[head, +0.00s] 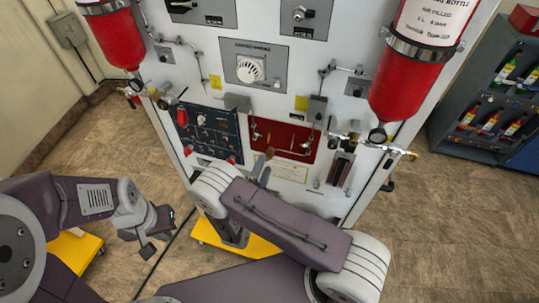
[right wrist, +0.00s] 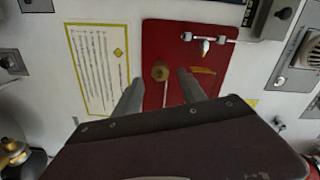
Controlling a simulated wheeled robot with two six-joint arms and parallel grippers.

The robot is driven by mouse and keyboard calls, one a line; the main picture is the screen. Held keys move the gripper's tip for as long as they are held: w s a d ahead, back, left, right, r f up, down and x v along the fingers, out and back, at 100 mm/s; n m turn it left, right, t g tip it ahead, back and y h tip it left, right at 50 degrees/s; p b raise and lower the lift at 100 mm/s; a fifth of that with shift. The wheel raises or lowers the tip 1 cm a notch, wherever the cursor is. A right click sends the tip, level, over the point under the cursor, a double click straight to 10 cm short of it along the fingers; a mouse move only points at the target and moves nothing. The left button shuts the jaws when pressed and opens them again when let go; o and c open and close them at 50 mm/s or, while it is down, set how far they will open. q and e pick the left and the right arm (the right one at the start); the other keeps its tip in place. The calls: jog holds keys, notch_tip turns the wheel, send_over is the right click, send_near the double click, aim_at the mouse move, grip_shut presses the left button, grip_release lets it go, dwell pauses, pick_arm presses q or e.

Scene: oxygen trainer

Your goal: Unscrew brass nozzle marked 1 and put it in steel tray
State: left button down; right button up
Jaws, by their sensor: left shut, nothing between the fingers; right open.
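A brass nozzle (right wrist: 160,72) sits on the red panel (right wrist: 155,35) in the right wrist view; no number is readable on it. In the head view the red panel (head: 291,131) is in the lower middle of the white stand, and a small brass piece (head: 269,153) shows at its lower left. My right gripper (right wrist: 160,80) is open, its fingers on either side of the nozzle in the picture; contact cannot be told. It also shows in the head view (head: 263,172), partly behind my arm. My left gripper (head: 150,236) is shut and empty, low at left. No steel tray is recognisable.
Two red bottles (head: 120,39) and (head: 402,85) hang on the stand's sides. A silver fitting (right wrist: 205,42) is on the red panel near my right fingers. A dark gauge panel (head: 208,130) is left of it. A shelf with bottles (head: 490,100) stands at right. Floor is clear between.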

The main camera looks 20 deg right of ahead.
jog(key=shift+m, duration=1.7)
jog(key=m+b, duration=0.1)
jog(key=m, duration=0.2)
jog(key=shift+m, duration=0.3)
jog(key=m, duration=0.3)
jog(key=shift+b, duration=0.4)
jog(key=shift+m, duration=0.3)
